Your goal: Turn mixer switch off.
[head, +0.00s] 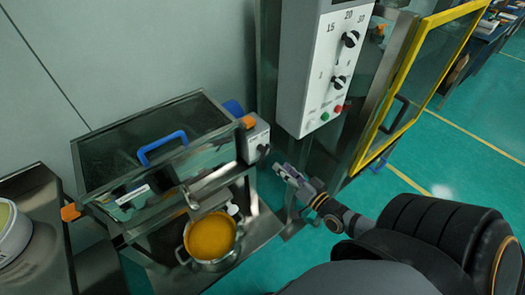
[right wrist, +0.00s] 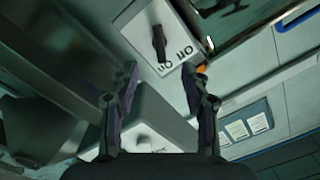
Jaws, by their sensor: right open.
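The switch box (head: 254,139) is a small light grey box on the right end of the glass-lidded machine. It carries a black knob switch (head: 263,149). In the right wrist view the knob (right wrist: 158,42) stands on a pale panel (right wrist: 143,22), with small lettering on the panel beside it. My right gripper (head: 283,171) is just right of and below the box in the head view. Its fingers are apart, with nothing between them, and the knob shows beyond the gap between the fingertips (right wrist: 159,71). The gripper appears apart from the knob. My left gripper is not in view.
A tall white control panel (head: 322,70) with black dials and green and red buttons stands right of the switch box. A yellow-framed door (head: 392,100) is further right. A pot of orange material (head: 211,237) sits below the machine's lid (head: 158,140). Green floor is open at right.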

